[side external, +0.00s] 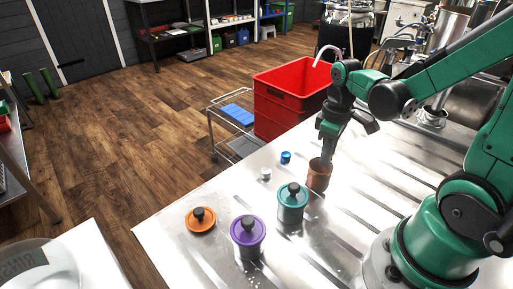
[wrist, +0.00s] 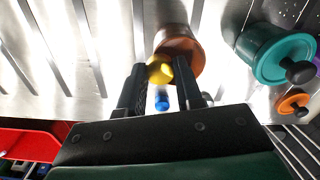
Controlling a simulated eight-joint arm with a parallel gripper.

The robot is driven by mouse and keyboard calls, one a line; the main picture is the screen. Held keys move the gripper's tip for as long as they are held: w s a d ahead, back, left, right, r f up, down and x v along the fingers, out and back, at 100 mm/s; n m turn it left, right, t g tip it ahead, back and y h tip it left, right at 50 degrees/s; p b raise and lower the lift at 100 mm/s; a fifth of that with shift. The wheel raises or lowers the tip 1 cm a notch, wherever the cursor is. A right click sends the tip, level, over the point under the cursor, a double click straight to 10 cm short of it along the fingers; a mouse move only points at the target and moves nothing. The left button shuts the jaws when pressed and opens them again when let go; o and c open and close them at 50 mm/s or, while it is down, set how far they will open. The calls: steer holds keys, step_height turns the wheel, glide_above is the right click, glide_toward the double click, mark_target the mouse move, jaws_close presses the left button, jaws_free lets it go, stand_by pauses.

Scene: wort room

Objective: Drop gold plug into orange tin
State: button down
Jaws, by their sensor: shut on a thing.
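The orange tin (side external: 318,176) stands upright and open on the metal worktop, and it also shows in the wrist view (wrist: 184,50). My gripper (side external: 327,157) points down at the tin's mouth. In the wrist view my gripper (wrist: 162,82) is shut on the gold plug (wrist: 159,70), which sits between the fingertips and overlaps the tin's near rim in the picture. The plug is hidden in the side view, and its exact height against the rim cannot be told. An orange lid (side external: 201,223) with a black knob lies flat on the worktop.
A teal lidded tin (side external: 292,209) and a purple lidded tin (side external: 247,236) stand left of the orange tin. A blue plug (side external: 286,157) and a white plug (side external: 265,174) are close by. A red crate (side external: 290,92) is beyond the worktop edge.

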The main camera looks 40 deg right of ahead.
steer(key=c, duration=0.5)
jaws_free()
steer(key=shift+r, duration=2.85)
steer(key=w+a+r+m+t, duration=0.2)
steer(key=a+t, duration=0.5)
steer(key=a, duration=0.1)
steer(key=shift+w+a+r+m, duration=0.25)
steer(key=shift+w+a+m, duration=0.05)
steer(key=shift+w+a, duration=0.1)
